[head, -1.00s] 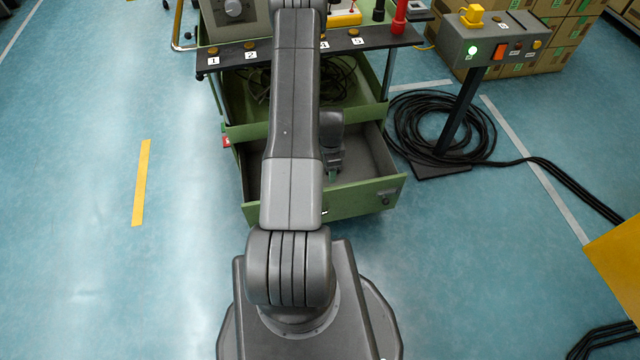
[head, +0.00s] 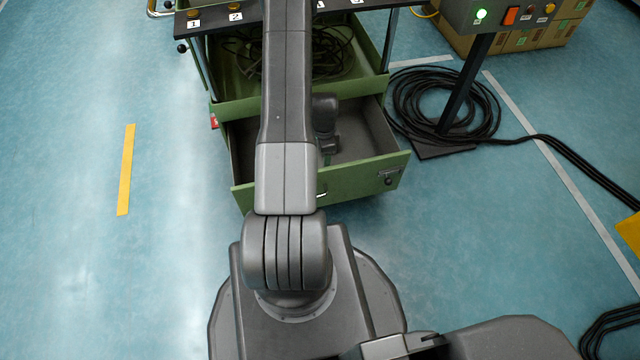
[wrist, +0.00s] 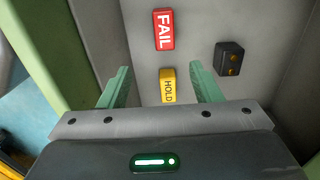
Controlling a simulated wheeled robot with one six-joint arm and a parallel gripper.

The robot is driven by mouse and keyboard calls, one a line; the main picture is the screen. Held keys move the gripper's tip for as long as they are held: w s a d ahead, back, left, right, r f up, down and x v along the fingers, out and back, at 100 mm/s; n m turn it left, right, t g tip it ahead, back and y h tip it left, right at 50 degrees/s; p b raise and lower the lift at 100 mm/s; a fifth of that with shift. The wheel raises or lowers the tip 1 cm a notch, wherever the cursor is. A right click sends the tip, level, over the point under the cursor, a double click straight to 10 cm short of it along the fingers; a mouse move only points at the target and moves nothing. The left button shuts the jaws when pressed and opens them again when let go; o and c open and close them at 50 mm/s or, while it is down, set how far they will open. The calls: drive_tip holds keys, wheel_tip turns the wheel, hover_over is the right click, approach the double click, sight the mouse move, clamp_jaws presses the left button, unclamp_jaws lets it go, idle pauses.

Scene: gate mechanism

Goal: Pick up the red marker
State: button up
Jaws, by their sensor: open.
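The red marker (wrist: 164,29), a small block lettered FAIL, lies on the grey floor of the open drawer in the wrist view. It sits beyond my fingertips, roughly in line with the gap between them. My gripper (wrist: 160,70) is open, with its two green fingers apart and nothing held. A yellow block (wrist: 168,86) lettered HOLD lies nearer, between the fingers in the picture; I cannot tell its depth from them. In the head view the wrist end of my arm is over the open drawer (head: 365,180), and the red marker is not visible there.
A black block (wrist: 229,59) with two yellow knobs lies to the right of the markers. The drawer's green wall (wrist: 50,50) stands close on the left. A green shelf with coiled cable (head: 340,60) is above the drawer. A cable coil (head: 410,115) lies on the floor at right.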

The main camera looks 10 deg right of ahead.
wheel_tip(320, 180, down, 10)
drive_tip(key=b, duration=0.3)
drive_tip(key=shift+a+f, duration=0.1)
drive_tip(key=shift+f, duration=0.05)
drive_tip(key=shift+w+a+f+b, duration=0.15)
drive_tip(key=shift+f+b, duration=0.2)
drive_tip(key=shift+f, duration=0.55)
drive_tip(key=shift+w+a+f+b, duration=0.15)
drive_tip(key=shift+f+b, duration=0.25)
drive_tip(key=shift+f, duration=0.5)
drive_tip(key=shift+w+a+f+b, duration=0.1)
drive_tip(key=shift+a+f+b, duration=0.2)
drive_tip(key=shift+f, duration=0.6)
drive_tip(key=shift+d, duration=0.1)
drive_tip(key=shift+c, duration=0.5)
drive_tip(key=shift+r, duration=0.1)
drive_tip(key=c, duration=1)
